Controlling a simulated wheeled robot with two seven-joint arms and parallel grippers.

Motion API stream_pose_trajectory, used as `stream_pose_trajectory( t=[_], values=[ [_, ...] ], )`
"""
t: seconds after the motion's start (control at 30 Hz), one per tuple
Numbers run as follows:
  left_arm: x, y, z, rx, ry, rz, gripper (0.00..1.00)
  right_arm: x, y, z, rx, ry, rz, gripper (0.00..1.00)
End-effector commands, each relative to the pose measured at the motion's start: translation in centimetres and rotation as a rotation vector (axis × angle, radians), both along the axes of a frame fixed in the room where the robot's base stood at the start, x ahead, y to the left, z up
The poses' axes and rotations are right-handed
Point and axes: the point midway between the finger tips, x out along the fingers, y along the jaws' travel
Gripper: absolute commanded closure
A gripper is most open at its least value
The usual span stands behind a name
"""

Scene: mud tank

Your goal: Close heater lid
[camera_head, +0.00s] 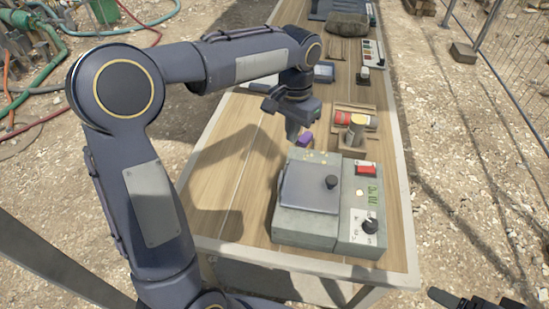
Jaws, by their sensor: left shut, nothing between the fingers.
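The heater (290,222) is a grey-green box near the front end of the table. Its grey lid (305,190), with a black knob (331,182), appears to lie flat over the left part of the box. I cannot tell whether it is fully seated. My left gripper (293,136) is shut and empty, above the table just behind the heater's back left corner, apart from the lid. A small purple thing (305,140) shows beside its fingertips. My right gripper (470,300) is partly in view at the bottom right corner, cut off by the frame; its fingers are unclear.
The heater's right panel has a red switch (366,169), a green display and a black dial (370,226). Behind it on the wooden table (235,190) stand a wooden holder (352,150) and a red cylinder (345,118). Bare table lies left of the heater.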

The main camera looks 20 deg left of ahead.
Motion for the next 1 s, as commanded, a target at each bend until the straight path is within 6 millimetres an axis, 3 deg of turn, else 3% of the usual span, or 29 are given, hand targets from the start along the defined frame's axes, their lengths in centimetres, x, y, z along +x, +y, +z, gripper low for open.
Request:
stream_pose_trajectory(
  t=[0.03, 0.53, 1.0],
  values=[
    [0.0, 0.0, 1.1, 0.0, 0.0, 0.0, 1.0, 0.0, 0.0, 1.1, 0.0, 0.0, 0.0, 0.22],
    [0.0, 0.0, 6.1, 0.0, 0.0, 0.0, 1.0, 0.0, 0.0, 5.6, 0.0, 0.0, 0.0, 0.22],
    [0.0, 0.0, 6.2, 0.0, 0.0, 0.0, 1.0, 0.0, 0.0, 5.7, 0.0, 0.0, 0.0, 0.22]
  ],
)
